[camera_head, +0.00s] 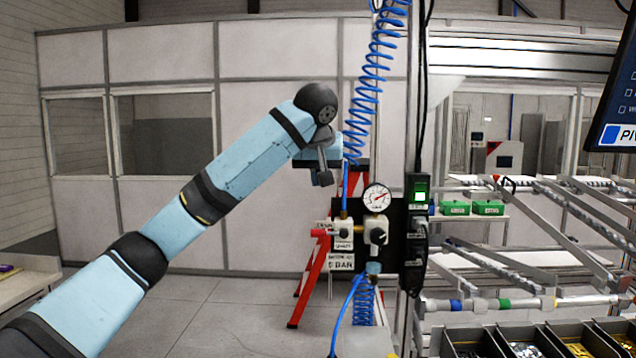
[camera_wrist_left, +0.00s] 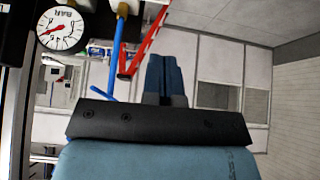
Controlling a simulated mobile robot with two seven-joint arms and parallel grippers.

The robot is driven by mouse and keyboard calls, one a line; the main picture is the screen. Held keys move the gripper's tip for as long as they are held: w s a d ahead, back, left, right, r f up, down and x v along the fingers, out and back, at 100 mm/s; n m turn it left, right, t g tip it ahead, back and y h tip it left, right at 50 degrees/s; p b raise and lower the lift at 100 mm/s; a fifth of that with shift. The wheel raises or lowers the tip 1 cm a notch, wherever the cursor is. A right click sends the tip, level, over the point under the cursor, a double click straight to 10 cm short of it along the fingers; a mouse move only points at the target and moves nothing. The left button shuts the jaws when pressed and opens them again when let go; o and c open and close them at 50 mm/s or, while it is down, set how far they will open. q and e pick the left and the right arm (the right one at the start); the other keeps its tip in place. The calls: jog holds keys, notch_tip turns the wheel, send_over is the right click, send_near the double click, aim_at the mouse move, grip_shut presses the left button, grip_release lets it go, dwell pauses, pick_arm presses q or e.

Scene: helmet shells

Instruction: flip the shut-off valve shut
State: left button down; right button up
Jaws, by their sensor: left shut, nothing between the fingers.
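The black air panel (camera_head: 400,222) carries a round gauge (camera_head: 376,197), white fittings and labels. What looks like the shut-off valve (camera_head: 343,234) is the small white fitting at the panel's left, under the blue tube; its lever's position is too small to tell. In the left wrist view the gauge (camera_wrist_left: 62,28) is at top left, and a yellow piece (camera_wrist_left: 124,6) on a blue tube is cut by the top edge. My left gripper (camera_head: 322,179) is above and left of the valve, pointing down, apart from it. Its fingers (camera_wrist_left: 165,72) are shut and empty. My right gripper is not in view.
A coiled blue hose (camera_head: 372,70) hangs above the panel. A red stepladder (camera_head: 311,280) stands behind it. Metal rails (camera_head: 540,225) and parts bins (camera_head: 475,343) are at the right, with a screen (camera_head: 615,100) at upper right. Open floor lies left of the panel.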

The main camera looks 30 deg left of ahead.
pick_arm(q)
jog(key=p, duration=0.2)
send_over(319, 231)
jog(key=f, duration=0.6)
jog(key=shift+w+a+f, duration=0.1)
jog(key=shift+w+a, duration=0.2)
jog(key=shift+s+d+f, duration=0.1)
jog(key=shift+s+f, duration=0.1)
jog(key=shift+f, duration=1.05)
jog(key=shift+s+d+f+p, duration=0.1)
jog(key=shift+f+p, duration=0.25)
jog(key=shift+f, duration=0.05)
jog(key=shift+d+f, duration=0.1)
jog(key=shift+f, duration=0.4)
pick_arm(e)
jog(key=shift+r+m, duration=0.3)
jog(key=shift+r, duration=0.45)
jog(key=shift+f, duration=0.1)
